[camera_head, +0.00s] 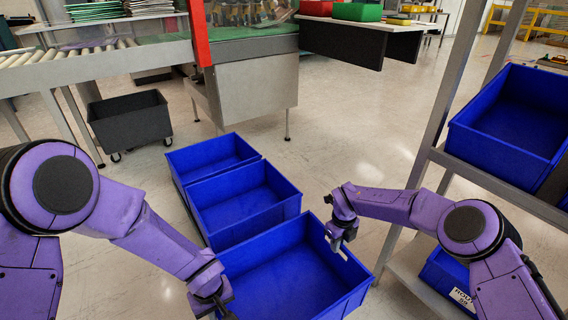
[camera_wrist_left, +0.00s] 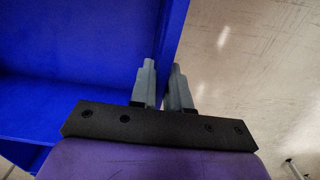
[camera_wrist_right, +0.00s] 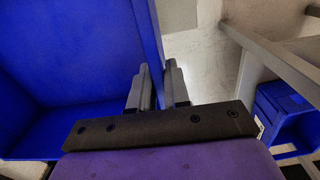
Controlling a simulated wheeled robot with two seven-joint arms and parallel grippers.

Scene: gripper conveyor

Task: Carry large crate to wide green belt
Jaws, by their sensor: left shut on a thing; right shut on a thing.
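A large blue crate (camera_head: 292,278) is held between my two arms at the bottom middle of the head view. It is empty and open at the top. My left gripper (camera_head: 222,304) is shut on its left wall; the left wrist view shows the fingers (camera_wrist_left: 162,88) on either side of the crate's wall (camera_wrist_left: 171,40). My right gripper (camera_head: 336,243) is shut on its right wall; the right wrist view shows the fingers (camera_wrist_right: 158,88) on either side of that wall (camera_wrist_right: 148,35). The green belt (camera_head: 240,46) is at the back, beyond a red post.
Two more blue crates (camera_head: 243,200) (camera_head: 212,155) stand in a row beyond the held one. A metal rack (camera_head: 428,150) with blue crates (camera_head: 515,125) is on the right. A black wheeled bin (camera_head: 130,122) and a roller conveyor (camera_head: 70,58) are at the back left.

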